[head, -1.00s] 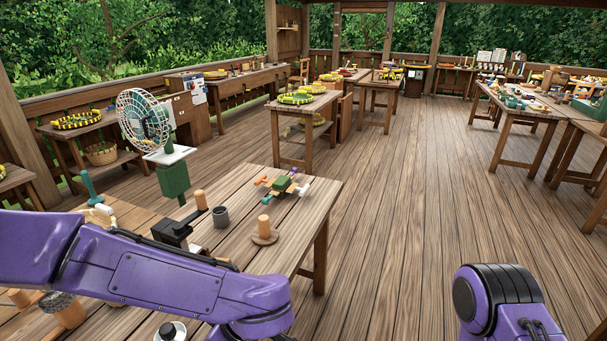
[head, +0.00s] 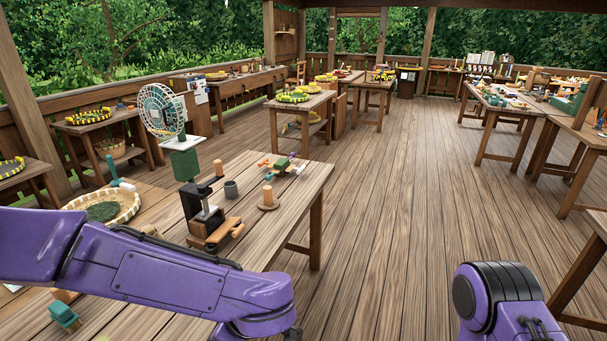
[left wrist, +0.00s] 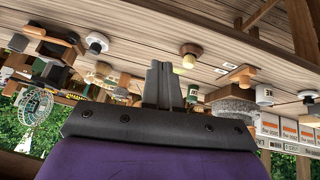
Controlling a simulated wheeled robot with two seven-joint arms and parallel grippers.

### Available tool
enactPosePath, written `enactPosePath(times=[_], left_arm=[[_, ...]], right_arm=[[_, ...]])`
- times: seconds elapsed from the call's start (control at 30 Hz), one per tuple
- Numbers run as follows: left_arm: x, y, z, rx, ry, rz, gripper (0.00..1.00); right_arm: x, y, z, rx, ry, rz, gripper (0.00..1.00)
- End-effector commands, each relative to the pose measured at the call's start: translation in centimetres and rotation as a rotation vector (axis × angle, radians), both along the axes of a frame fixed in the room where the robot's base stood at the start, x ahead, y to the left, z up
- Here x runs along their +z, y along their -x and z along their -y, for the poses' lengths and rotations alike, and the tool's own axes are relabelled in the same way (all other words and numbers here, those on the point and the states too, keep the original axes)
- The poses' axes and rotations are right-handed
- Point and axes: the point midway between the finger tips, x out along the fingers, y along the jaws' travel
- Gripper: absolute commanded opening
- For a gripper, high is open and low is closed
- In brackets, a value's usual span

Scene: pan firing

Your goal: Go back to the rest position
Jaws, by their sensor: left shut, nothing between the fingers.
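My purple left arm (head: 165,275) reaches across the lower left of the head view, and its gripper is out of that frame. In the left wrist view, my left gripper (left wrist: 162,82) is shut with its dark fingers together and nothing between them. That view is upside down, with a wooden tabletop and its items beyond the fingers. My purple right arm (head: 505,300) is folded at the lower right of the head view; its gripper is not in view.
A fan (head: 162,110) stands behind. Another table (head: 590,262) edges in at right. The floor (head: 400,200) between is clear.

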Motion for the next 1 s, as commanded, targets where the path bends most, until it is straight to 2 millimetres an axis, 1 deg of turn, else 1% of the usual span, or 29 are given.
enactPosePath(times=[0.17,0.23,0.27,0.37,0.4,0.47,0.5,0.57,0.6,0.67,0.7,0.77,0.8,0.87,0.9,1.0], left_arm=[[-0.4,-2.1,-0.5,0.006,0.034,0.161,0.00],[-1.1,-3.1,-0.9,-0.007,0.041,0.230,0.00],[-1.8,-3.4,-1.1,-0.016,0.041,0.255,0.00],[-4.6,-4.3,-1.9,-0.066,0.043,0.326,0.00],[-5.9,-4.4,-2.2,-0.090,0.044,0.344,0.00],[-8.1,-4.4,-2.8,-0.130,0.046,0.360,0.00],[-9.8,-4.1,-3.2,-0.159,0.047,0.359,0.00],[-12.5,-3.4,-3.9,-0.207,0.052,0.350,0.00],[-14.6,-2.6,-4.4,-0.242,0.057,0.336,0.00],[-17.9,-1.0,-5.3,-0.301,0.066,0.297,0.00],[-20.3,0.5,-6.1,-0.342,0.071,0.261,0.00],[-23.9,3.3,-7.4,-0.406,0.082,0.189,0.00],[-26.0,5.3,-8.3,-0.447,0.087,0.133,0.00],[-28.8,8.6,-9.8,-0.504,0.090,0.045,0.00],[-30.3,10.7,-10.9,-0.540,0.086,-0.016,0.00],[-33.0,15.3,-13.5,-0.603,0.059,-0.151,0.00]], right_arm=[[0.0,-0.1,0.0,0.000,0.000,0.002,0.43],[-0.1,-0.1,0.0,0.000,0.000,0.002,0.43],[-0.2,-0.1,0.0,0.000,0.000,0.002,0.43],[-0.7,-0.1,0.0,0.000,0.000,0.002,0.43],[-0.8,-0.1,0.0,0.000,0.000,0.002,0.43],[-1.2,-0.1,0.0,0.000,0.000,0.002,0.43],[-1.4,-0.1,0.0,0.000,0.000,0.001,0.43],[-1.8,-0.1,0.0,0.000,0.000,0.001,0.43],[-2.2,-0.1,0.0,0.000,0.000,0.001,0.43],[-2.7,-0.1,0.0,0.000,0.000,0.001,0.43],[-3.2,-0.1,0.0,0.000,0.000,0.001,0.43],[-3.8,-0.1,0.0,0.000,0.000,0.001,0.43],[-4.2,-0.1,0.0,0.000,0.000,0.001,0.43],[-4.9,-0.1,0.0,0.000,0.000,0.001,0.43],[-5.2,-0.1,0.0,0.000,0.000,0.001,0.43],[-6.0,-0.1,0.0,0.000,0.000,0.001,0.43]])
